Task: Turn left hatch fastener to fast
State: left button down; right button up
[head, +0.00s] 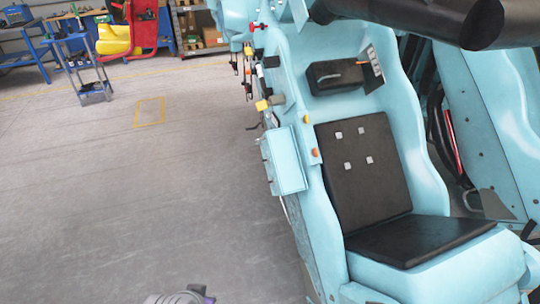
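A yellow knob (263,105) and orange buttons (315,152) sit on the car near the panel. A grey and purple piece, likely part of my own arm, shows at the bottom edge. Neither gripper's fingers can be seen.
The grey floor (130,200) left of the car is clear. A blue cart (93,85) stands at the far left, near a yellow and red seat (120,38) and shelves (203,25). A thick black tube (430,18) crosses the upper right.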

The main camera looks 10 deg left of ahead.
aim_at(278, 144)
jog(key=i+j+u, duration=0.35)
jog(key=j, duration=0.2)
jog(key=i+j+u, duration=0.35)
jog(key=j, duration=0.15)
